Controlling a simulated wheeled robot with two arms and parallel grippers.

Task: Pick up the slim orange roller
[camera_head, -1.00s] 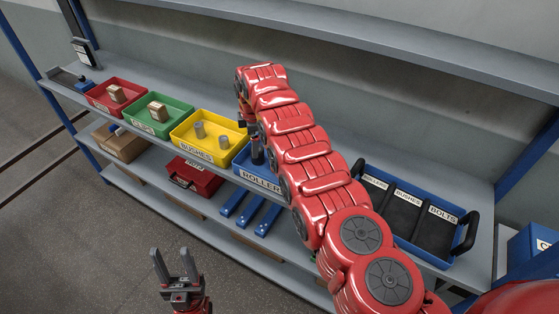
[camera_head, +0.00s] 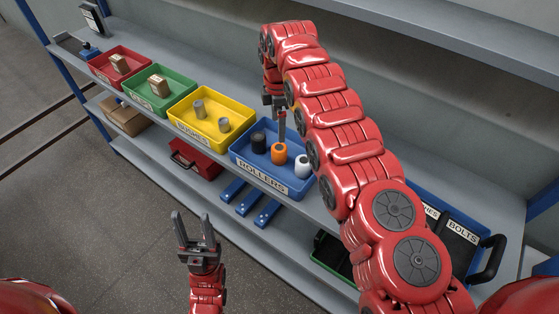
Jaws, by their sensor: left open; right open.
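An orange roller (camera_head: 279,153) stands in the blue ROLLERS bin (camera_head: 262,178), between a black roller (camera_head: 258,142) and a white roller (camera_head: 302,166). It looks short and fairly thick. My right gripper (camera_head: 277,122) is open and points down over the back part of the bin, just above and behind the orange roller in the picture. Its fingers are small and partly hidden by its own arm; I cannot tell the exact gap to the roller. My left gripper (camera_head: 193,217) is open and empty, pointing up in front of the shelf, well away from the rollers.
Yellow (camera_head: 191,133), green (camera_head: 140,98) and red (camera_head: 99,72) bins stand in a row to the left. A black-lined tray (camera_head: 460,243) lies right, partly behind my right arm. A red toolbox (camera_head: 191,160) sits on the lower shelf. An upper shelf (camera_head: 430,55) overhangs the back.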

